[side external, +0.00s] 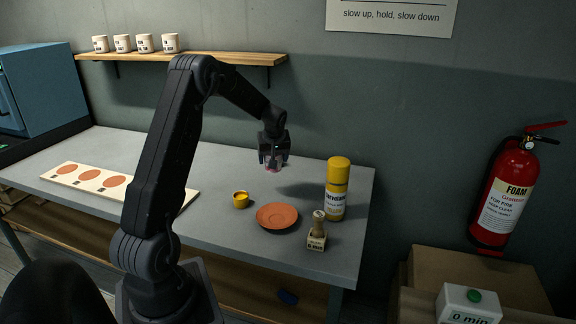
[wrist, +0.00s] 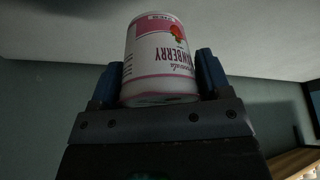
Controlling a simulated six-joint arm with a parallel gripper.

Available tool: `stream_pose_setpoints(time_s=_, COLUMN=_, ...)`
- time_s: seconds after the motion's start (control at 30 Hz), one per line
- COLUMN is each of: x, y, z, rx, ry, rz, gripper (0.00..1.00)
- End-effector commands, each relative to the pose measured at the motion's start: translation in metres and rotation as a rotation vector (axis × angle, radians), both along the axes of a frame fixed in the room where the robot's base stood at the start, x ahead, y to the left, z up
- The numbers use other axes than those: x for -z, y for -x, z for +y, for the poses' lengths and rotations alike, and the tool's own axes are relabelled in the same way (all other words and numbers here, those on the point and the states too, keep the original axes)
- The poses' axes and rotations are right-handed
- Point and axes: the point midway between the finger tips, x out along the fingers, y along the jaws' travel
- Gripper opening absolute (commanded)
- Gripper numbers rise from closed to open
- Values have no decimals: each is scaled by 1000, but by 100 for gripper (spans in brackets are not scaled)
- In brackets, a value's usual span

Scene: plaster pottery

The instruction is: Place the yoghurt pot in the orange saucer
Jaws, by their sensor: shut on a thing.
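The yoghurt pot is white and pink with a strawberry picture and pink lettering; it fills the middle of the wrist view (wrist: 160,62), between the blue fingers. My gripper (side external: 273,162) is shut on the pot, above the back part of the grey table. In the side view only a small pinkish bit of the pot (side external: 272,168) shows under the fingers. The orange saucer (side external: 277,216) lies flat and empty on the table, nearer the front edge than my gripper. The pot is apart from the saucer.
A pale board (side external: 90,178) with orange discs lies at left. A shelf (side external: 190,57) holds several white cups.

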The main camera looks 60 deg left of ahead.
Motion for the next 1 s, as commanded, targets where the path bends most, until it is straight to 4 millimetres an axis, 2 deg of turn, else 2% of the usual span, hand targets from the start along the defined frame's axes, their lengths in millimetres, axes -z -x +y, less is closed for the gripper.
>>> stream_pose_setpoints(time_s=0.13, x=-9, y=15, z=3, rx=-10, ry=-1, rz=-1, gripper=44)
stream_pose_setpoints(time_s=0.27, x=-17, y=40, z=-7, rx=-51, ry=-1, rz=0, gripper=44)
stream_pose_setpoints(time_s=0.5, x=-27, y=107, z=-46, rx=-172, ry=0, rz=0, gripper=44)
stream_pose_setpoints(time_s=0.7, x=-28, y=146, z=-72, rx=-243, ry=1, rz=-2, gripper=44)
stream_pose_setpoints(time_s=0.87, x=-23, y=151, z=-83, rx=-261, ry=3, rz=0, gripper=44)
stream_pose_setpoints(time_s=1.0, x=-8, y=129, z=-94, rx=-256, ry=4, rz=2, gripper=44)
